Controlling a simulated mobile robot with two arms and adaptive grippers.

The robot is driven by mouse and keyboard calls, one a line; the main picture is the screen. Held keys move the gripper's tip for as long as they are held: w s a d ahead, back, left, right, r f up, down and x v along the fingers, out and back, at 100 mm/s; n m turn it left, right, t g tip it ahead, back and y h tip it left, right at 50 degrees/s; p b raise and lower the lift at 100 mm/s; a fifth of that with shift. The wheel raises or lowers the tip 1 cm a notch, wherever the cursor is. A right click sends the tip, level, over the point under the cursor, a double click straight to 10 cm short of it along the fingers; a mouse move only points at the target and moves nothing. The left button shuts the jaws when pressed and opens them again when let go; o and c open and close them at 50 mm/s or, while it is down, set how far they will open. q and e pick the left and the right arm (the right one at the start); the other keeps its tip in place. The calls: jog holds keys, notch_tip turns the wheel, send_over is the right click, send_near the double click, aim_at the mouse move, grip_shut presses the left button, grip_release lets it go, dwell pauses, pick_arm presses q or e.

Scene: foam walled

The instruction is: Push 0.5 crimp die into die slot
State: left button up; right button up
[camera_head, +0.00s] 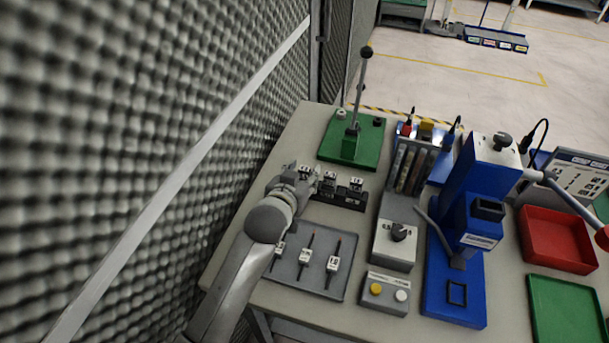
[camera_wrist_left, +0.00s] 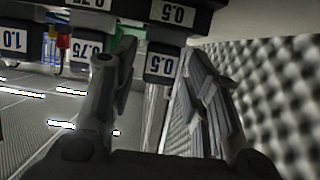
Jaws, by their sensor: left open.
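The 0.5 crimp die (camera_wrist_left: 160,66) is a dark block with a white 0.5 label, upside down in the left wrist view. It sits by the dark die rack (camera_wrist_left: 205,14), under the rack's own 0.5 label; how deeply it is seated is unclear. In the head view the die (camera_head: 304,172) shows at the rack's left end, partly behind my gripper. My left gripper (camera_wrist_left: 155,82) is open, one finger on each side of the die. Contact is unclear. In the head view the left gripper (camera_head: 306,180) is beside the rack. My right gripper is not in view.
Dies marked 0.75 (camera_wrist_left: 88,46) and 1.0 (camera_wrist_left: 13,42) stand beside the 0.5 die. A grey tray (camera_head: 322,235) with several tools lies in front. A green lever stand (camera_head: 369,155) is behind, a blue press (camera_head: 474,240) to the right. The foam wall (camera_head: 150,120) is close on the left.

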pick_arm(q)
jog(key=shift+x, duration=1.05)
jog(key=c, duration=0.9)
jog(key=shift+r, duration=0.1)
